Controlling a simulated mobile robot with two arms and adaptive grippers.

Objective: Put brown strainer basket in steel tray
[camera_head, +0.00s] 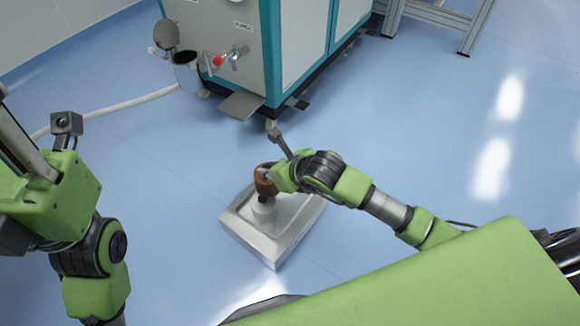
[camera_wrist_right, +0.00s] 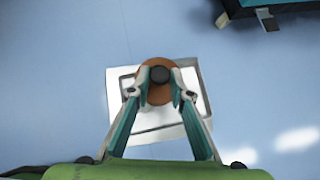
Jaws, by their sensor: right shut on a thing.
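The brown strainer basket (camera_head: 265,184) is a small rounded brown piece with a dark knob; from above, in the right wrist view, it is a brown disc (camera_wrist_right: 159,64) with a dark centre. My right gripper (camera_head: 264,172) is shut on it, with a fingertip on each side in the wrist view (camera_wrist_right: 159,88). The steel tray (camera_head: 282,243) is a shallow grey square on the floor. The basket is over the tray's far part. A pale rounded piece shows just below the basket; I cannot tell whether they touch. My left gripper's fingers are out of the picture.
A white and teal machine (camera_head: 292,50) stands behind the tray, with a red-knobbed valve (camera_head: 218,61) and a grey step plate (camera_head: 241,105) low in front. A pale hose (camera_head: 120,106) runs left. The blue floor to the tray's right is clear.

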